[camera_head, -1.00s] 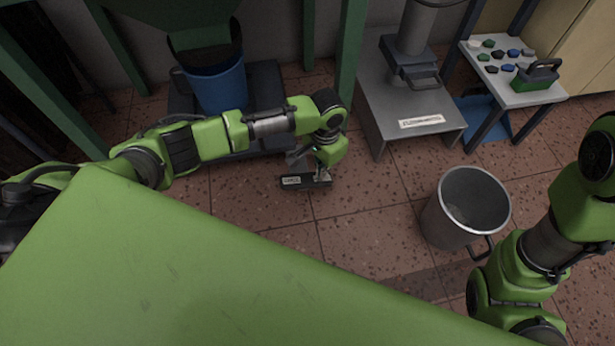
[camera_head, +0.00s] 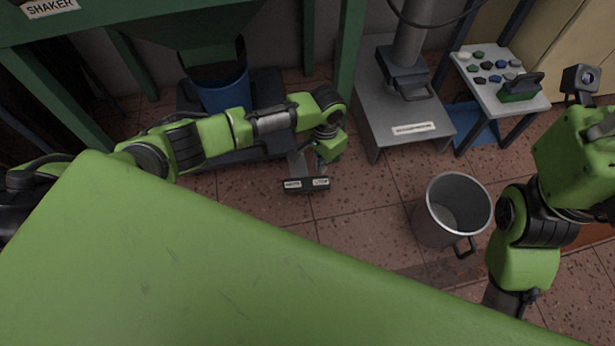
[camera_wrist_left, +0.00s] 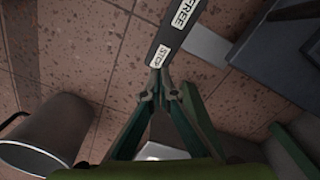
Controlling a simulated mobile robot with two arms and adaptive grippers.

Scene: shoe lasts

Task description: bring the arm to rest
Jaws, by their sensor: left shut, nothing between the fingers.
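My left gripper (camera_head: 319,168) points down near the floor beside a black bar (camera_head: 292,186) with two white labels. In the left wrist view the fingertips (camera_wrist_left: 160,87) are together with nothing between them. They show right at the end of the bar (camera_wrist_left: 167,36), next to its STOP label; the other label reads FREE. I cannot tell whether the tips touch the bar. My right arm (camera_head: 530,230) is raised at the right, and its gripper is outside the head view.
A metal pot (camera_head: 424,226) stands on the floor to the right; it also shows in the left wrist view (camera_wrist_left: 42,137). A grey machine base (camera_head: 378,120) stands behind, and a small table (camera_head: 535,104) with coloured pieces at back right. A blue bucket (camera_head: 226,93) is at back left.

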